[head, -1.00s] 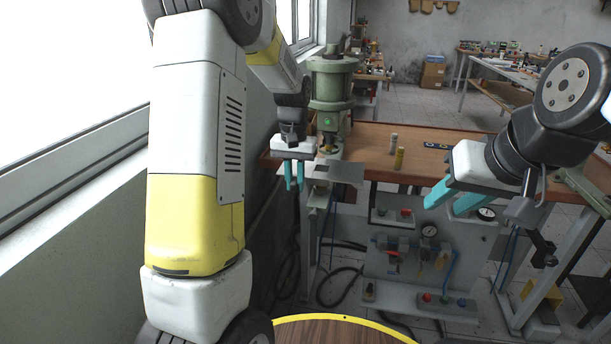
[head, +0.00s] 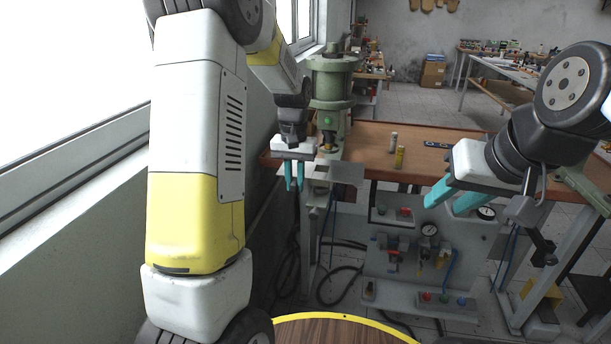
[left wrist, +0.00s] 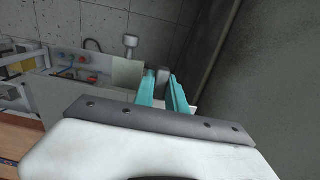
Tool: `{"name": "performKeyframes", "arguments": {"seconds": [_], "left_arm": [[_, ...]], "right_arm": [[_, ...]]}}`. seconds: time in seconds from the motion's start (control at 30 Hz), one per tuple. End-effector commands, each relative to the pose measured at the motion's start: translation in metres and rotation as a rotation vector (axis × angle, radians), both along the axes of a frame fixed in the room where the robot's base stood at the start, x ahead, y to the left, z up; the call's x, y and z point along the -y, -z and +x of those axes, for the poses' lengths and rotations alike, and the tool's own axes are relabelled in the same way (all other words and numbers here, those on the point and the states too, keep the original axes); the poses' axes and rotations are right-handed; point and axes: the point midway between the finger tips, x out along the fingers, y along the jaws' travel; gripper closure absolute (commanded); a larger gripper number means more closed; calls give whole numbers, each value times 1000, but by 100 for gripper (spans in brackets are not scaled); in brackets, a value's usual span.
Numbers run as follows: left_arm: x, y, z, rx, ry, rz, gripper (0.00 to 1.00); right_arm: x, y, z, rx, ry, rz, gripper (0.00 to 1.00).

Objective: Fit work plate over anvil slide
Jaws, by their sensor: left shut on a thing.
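The work plate (head: 347,174) is a thin grey sheet in front of the green press, off the bench's left front edge. It also shows as a pale square sheet in the left wrist view (left wrist: 128,72). My left gripper (head: 293,186) is left of the plate, its cyan fingers pointing down and shut on the plate's side. The grip itself is small and partly hidden. A grey block (left wrist: 164,74) shows between the fingertips in the wrist view. I cannot clearly make out the anvil slide below the press ram. My right gripper (head: 443,204) is open and empty at the right.
The green press (head: 330,90) stands at the bench's left end. Two small cylinders (head: 399,157) stand on the brown bench top (head: 370,142). A pneumatic panel (head: 400,270) with gauges, buttons and hoses is below. A wall with windows runs close along the left.

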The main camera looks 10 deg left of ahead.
Motion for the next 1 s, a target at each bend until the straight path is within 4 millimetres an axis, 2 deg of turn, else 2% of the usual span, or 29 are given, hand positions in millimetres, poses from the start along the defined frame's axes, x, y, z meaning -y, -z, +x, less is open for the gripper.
{"name": "performKeyframes", "arguments": {"seconds": [0.6,1.0], "left_arm": [[0,12,1,2,0,0,100],[0,13,1,2,0,0,100]], "right_arm": [[0,0,0,0,0,0,64],[0,0,0,0,0,0,64]]}}
